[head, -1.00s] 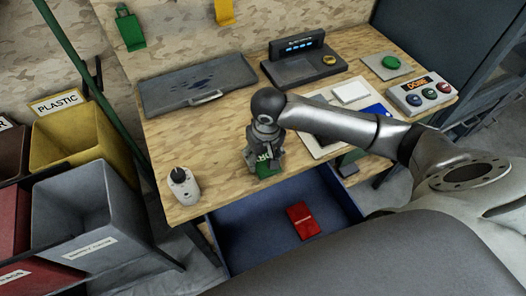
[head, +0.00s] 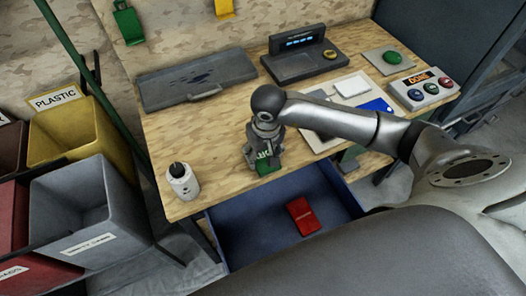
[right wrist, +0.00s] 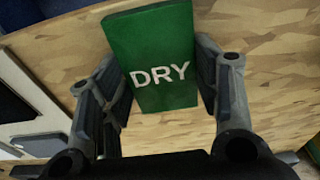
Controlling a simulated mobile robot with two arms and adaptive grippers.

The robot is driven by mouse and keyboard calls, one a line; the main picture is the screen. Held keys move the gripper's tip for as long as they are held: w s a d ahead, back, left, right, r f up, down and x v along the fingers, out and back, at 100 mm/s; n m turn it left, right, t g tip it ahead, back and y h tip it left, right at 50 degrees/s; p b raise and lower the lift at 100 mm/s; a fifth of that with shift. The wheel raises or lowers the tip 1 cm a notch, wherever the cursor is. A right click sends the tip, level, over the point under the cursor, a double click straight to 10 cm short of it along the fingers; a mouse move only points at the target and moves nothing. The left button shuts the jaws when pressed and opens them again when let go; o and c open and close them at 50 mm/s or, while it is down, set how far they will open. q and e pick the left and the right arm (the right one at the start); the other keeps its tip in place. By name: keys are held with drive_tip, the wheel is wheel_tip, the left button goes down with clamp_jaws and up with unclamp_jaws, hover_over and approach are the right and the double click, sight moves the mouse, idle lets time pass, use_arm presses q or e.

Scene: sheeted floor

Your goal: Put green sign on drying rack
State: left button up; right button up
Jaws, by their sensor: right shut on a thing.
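The green sign (head: 267,167) is in my right gripper (head: 262,158), low over the front middle of the wooden table. In the right wrist view the sign (right wrist: 152,95) reads "DRY" in white, and the gripper's fingers (right wrist: 160,70) hold it from both sides. I cannot tell whether its lower edge touches the table. I cannot tell for sure which thing is the drying rack. A dark grey flat tray (head: 160,93) with wet-looking spots and a handle lies at the back left of the table. My left gripper is not in view.
A white bottle (head: 183,183) stands at the table's (head: 222,132) front left corner. An open blue drawer (head: 250,235) below holds a red object (head: 302,216). A device with a display (head: 305,62) and a button panel (head: 424,92) stand right. Green (head: 128,24) and yellow (head: 224,8) pieces hang on the wall.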

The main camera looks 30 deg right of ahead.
sight(265, 160)
drive_tip(key=shift+f, duration=0.2)
drive_tip(key=o, duration=1.1)
drive_tip(key=r, duration=0.4)
drive_tip(key=s+r, duration=0.1)
drive_tip(key=r, duration=0.7)
drive_tip(key=shift+s, duration=0.2)
